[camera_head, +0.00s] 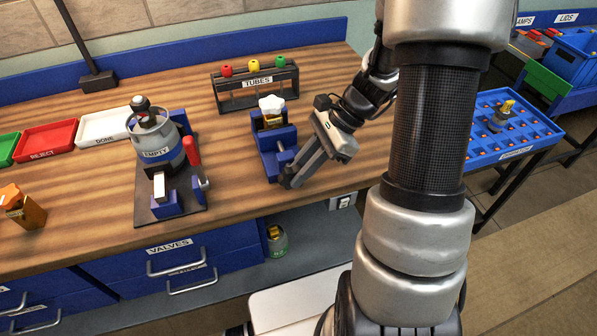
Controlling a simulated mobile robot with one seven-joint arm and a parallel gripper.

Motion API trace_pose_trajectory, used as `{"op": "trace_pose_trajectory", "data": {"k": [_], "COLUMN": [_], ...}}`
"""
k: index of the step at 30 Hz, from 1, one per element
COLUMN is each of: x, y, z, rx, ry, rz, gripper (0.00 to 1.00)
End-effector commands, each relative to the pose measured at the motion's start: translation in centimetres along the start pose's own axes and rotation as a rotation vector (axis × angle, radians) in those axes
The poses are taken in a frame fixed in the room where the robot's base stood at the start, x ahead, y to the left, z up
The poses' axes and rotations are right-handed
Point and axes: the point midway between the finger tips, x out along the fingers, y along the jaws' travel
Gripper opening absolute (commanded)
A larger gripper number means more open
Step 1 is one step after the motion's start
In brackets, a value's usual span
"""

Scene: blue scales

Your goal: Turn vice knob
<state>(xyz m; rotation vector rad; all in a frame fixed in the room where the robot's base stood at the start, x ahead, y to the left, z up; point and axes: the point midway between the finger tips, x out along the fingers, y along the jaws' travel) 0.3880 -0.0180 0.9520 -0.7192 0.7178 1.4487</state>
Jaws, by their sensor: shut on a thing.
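A small blue vice (268,163) stands near the front edge of the wooden workbench. It holds a brass-coloured part with a white star-shaped knob (271,103) on top. My gripper (288,181) comes in from the right and is at the vice's front right side. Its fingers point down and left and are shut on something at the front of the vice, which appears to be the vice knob. The fingers hide that knob almost wholly, so its angle cannot be told.
A grey canister marked EMPTY (157,156) stands in a fixture with a red handle (191,151) to the left. Behind the vice is a TUBES rack (258,101). White DONE (102,125) and red REJECT (46,139) trays lie left. A blue compartment tray (487,154) is right.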

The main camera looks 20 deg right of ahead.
Motion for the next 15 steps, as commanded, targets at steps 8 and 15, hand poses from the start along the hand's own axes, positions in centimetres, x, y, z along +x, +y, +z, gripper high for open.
{"op": "trace_pose_trajectory", "data": {"k": [8,15], "x": [-0.03,-0.01], "y": [-0.04,-0.03], "z": [-0.01,-0.02], "rx": [-0.001,0.0], "ry": [-0.013,-0.012], "rz": [-0.001,-0.001], "gripper": [0.0,0.27]}}
